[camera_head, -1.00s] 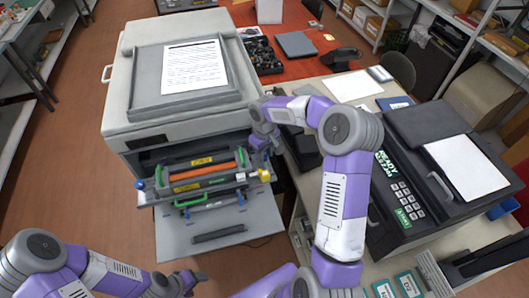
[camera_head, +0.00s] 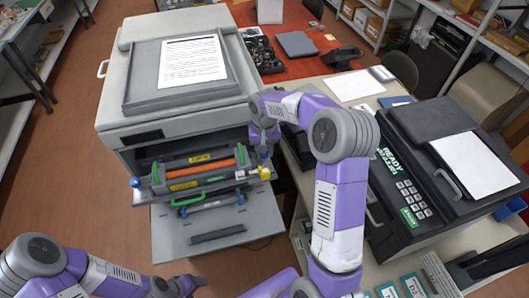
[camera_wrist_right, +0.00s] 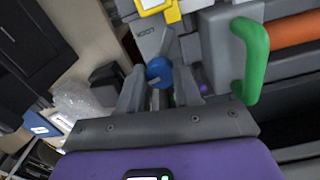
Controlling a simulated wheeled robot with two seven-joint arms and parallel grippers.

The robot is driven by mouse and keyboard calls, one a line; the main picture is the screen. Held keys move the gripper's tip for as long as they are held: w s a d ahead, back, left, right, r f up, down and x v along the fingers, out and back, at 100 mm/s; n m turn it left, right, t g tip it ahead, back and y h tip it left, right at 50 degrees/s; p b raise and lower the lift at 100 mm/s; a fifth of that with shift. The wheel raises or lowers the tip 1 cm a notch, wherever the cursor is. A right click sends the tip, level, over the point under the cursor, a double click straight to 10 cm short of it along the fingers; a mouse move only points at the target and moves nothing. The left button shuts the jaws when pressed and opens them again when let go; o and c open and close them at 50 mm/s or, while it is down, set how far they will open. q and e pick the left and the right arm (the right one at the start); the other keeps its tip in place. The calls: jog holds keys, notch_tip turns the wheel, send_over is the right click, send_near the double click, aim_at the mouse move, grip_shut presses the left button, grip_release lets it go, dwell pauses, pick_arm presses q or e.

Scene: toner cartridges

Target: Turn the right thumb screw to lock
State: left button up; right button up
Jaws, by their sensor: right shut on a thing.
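The right thumb screw is a round blue knob (camera_wrist_right: 159,71) between the fingers of my right gripper (camera_wrist_right: 161,95) in the right wrist view. The gripper is shut on it. In the head view my right gripper (camera_head: 263,152) is at the right end of the printer's pulled-out cartridge unit (camera_head: 200,176), and the screw is mostly hidden there. The left blue thumb screw (camera_head: 135,182) is at the unit's other end. My left gripper (camera_head: 187,285) is low in the head view, away from the printer, and its fingers are too small to read.
A yellow part (camera_wrist_right: 153,6) and a green handle (camera_wrist_right: 252,60) are close to the right gripper. The printer's front flap (camera_head: 205,228) is open below the unit. A black fax machine (camera_head: 440,170) stands on a table at the right.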

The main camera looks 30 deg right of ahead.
jog(key=m, duration=0.2)
jog(key=shift+m+b, duration=0.35)
jog(key=shift+m, duration=0.05)
jog(key=m, duration=0.2)
jog(key=shift+w+a+m, duration=0.1)
jog(key=shift+m, duration=0.3)
jog(key=m, duration=0.5)
jog(key=shift+r, duration=0.1)
jog(key=shift+m, duration=0.4)
jog(key=o, duration=1)
jog(key=shift+o, duration=0.2)
notch_tip(320, 180, up, 8)
jog(key=shift+f, duration=0.25)
